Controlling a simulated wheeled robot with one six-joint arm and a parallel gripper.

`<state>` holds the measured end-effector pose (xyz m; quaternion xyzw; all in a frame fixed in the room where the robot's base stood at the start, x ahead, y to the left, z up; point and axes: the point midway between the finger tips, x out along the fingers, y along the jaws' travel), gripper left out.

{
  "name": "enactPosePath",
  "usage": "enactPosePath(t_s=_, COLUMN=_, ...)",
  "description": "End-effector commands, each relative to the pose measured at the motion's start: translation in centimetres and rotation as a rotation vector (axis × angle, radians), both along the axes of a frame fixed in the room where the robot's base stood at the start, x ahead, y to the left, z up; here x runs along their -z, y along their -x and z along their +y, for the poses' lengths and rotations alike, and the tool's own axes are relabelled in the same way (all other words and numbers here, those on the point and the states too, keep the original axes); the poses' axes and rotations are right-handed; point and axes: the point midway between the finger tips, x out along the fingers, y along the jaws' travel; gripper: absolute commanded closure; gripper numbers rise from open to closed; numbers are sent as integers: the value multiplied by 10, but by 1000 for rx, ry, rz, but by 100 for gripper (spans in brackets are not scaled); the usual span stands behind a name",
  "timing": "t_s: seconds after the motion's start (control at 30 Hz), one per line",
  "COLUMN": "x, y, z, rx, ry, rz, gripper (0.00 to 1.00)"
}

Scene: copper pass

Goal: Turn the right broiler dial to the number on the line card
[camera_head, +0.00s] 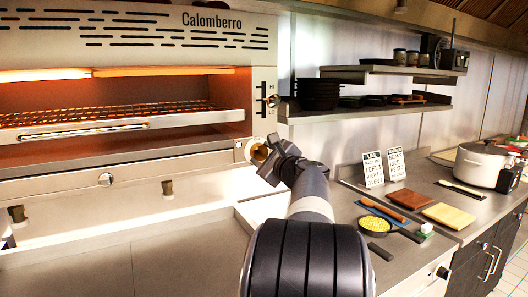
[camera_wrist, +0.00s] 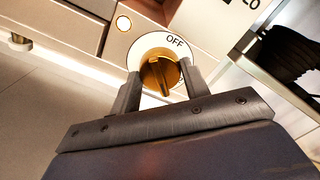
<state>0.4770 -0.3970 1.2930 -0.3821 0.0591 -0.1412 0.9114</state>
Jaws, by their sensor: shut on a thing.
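The right broiler dial (camera_wrist: 159,74) is a brass knob on a white round plate at the lower right corner of the broiler. The word OFF shows on the plate's upper right in the wrist view; other marks are hidden or unreadable. My gripper (camera_wrist: 160,84) has one finger on each side of the knob and is shut on it. In the head view my gripper (camera_head: 272,160) partly covers the dial (camera_head: 259,153). The line card (camera_head: 373,168) stands on the counter at right, reading LINE, LEFT and RIGHT; its small numbers are hard to read, perhaps 5 and 5.
A second card (camera_head: 397,165) stands beside the line card. The broiler (camera_head: 120,100) glows at left, with a small lit lamp (camera_wrist: 124,23) near the dial.

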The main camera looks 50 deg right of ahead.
Motion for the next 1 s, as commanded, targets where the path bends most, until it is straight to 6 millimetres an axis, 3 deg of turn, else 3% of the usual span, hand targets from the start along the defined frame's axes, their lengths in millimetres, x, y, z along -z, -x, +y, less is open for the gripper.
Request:
enactPosePath(t_s=0.4, x=0, y=0, z=0, rx=1, ry=-226, rz=-69, gripper=79)
enactPosePath(t_s=1.0, x=2, y=0, z=0, rx=1, ry=-275, rz=-85, gripper=79)
